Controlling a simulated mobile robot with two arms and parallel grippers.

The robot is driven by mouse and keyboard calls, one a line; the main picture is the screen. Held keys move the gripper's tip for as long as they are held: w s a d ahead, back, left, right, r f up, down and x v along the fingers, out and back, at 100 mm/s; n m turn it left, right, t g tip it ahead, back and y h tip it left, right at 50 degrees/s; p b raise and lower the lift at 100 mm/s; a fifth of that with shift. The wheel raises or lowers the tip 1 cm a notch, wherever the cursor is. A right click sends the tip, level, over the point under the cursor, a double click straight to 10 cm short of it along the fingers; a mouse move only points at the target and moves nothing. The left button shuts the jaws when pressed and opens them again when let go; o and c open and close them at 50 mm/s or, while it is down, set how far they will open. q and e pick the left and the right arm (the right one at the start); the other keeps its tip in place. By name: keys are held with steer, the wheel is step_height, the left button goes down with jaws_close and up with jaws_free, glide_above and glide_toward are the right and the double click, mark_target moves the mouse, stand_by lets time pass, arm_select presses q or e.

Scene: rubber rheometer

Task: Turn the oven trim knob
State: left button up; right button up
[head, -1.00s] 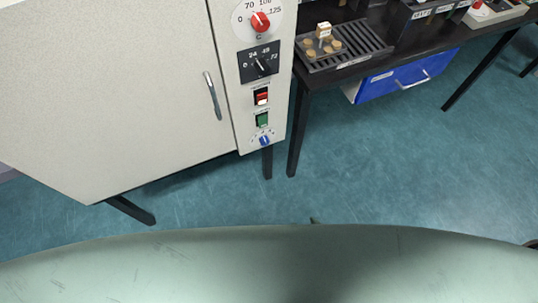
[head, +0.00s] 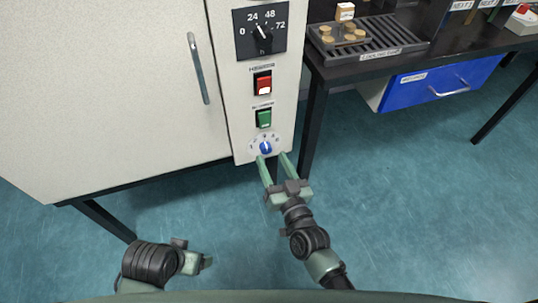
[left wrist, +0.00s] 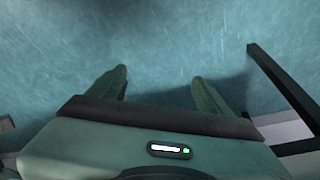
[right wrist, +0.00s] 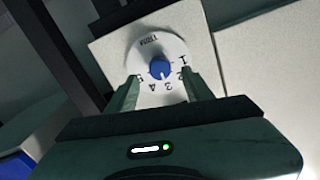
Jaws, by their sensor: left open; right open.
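The oven trim knob (head: 265,147) is a small blue knob on a white numbered dial, low on the oven's control panel. My right gripper (head: 274,158) is open, its two fingers reaching up towards the knob from below. In the right wrist view the blue knob (right wrist: 160,68) shows beyond and between the two open fingers (right wrist: 158,90), and they look apart from it. My left gripper (left wrist: 162,85) is open and empty over the floor in the left wrist view. In the head view only part of the left arm shows, at the lower left.
Above the knob are a green switch (head: 264,118), a red switch (head: 262,83) and a timer dial (head: 261,36). The oven door (head: 110,90) has a handle (head: 198,68). A black bench (head: 395,62) with a slotted tray and blue drawer (head: 440,82) stands right.

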mark_target(268, 151)
steer(key=shift+x, duration=1.7)
arm_select(q)
steer(key=shift+v, duration=1.15)
steer(key=shift+w, duration=0.1)
arm_select(e)
steer(key=shift+c, duration=0.2)
jaws_close()
